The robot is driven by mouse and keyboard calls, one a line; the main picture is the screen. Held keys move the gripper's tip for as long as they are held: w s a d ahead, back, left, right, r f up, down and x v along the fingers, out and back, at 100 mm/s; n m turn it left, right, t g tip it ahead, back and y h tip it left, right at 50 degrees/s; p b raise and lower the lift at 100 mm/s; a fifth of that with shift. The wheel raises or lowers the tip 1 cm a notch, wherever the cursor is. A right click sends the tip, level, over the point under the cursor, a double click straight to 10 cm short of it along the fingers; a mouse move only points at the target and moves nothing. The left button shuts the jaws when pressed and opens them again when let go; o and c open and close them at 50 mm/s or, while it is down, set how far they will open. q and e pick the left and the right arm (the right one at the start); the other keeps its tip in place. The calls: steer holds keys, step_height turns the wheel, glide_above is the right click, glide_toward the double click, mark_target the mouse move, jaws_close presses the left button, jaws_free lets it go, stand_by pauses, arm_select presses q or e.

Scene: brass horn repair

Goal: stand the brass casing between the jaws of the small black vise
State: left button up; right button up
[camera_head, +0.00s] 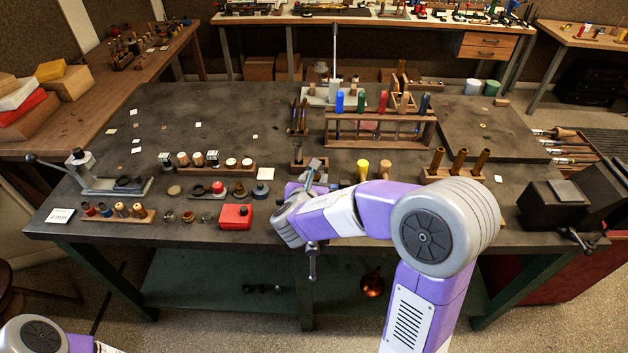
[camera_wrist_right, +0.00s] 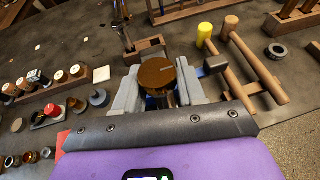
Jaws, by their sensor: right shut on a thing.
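My right gripper (camera_wrist_right: 157,90) is shut on the brass casing (camera_wrist_right: 157,77), whose round brown-gold end faces the camera between the two grey fingers. In the head view my right arm reaches the bench's front edge and hides most of the gripper and the casing. What looks like the small vise shows as a grey upper part (camera_head: 313,166) beside my wrist and a clamp screw (camera_head: 312,262) hanging below the edge. Its jaws are hidden, so I cannot tell whether the casing is between them. My left gripper is out of view.
A wooden stand (camera_head: 441,175) with three brass tubes is right of my arm. A yellow-headed mallet (camera_wrist_right: 205,30) lies near the gripper. A red box (camera_head: 236,216) sits to the left. A bigger black vise (camera_head: 552,208) is at the right end. The bench's left rear is fairly clear.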

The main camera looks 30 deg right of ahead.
steer(key=shift+f+b, duration=0.65)
steer(key=shift+f, duration=0.1)
steer(key=o, duration=1.3)
steer(key=shift+r, duration=0.1)
steer(key=p+v, duration=0.1)
steer(key=v, duration=0.6)
steer(key=shift+s+a+r, duration=0.1)
steer(key=shift+s+a, duration=0.1)
steer(key=shift+s, duration=0.05)
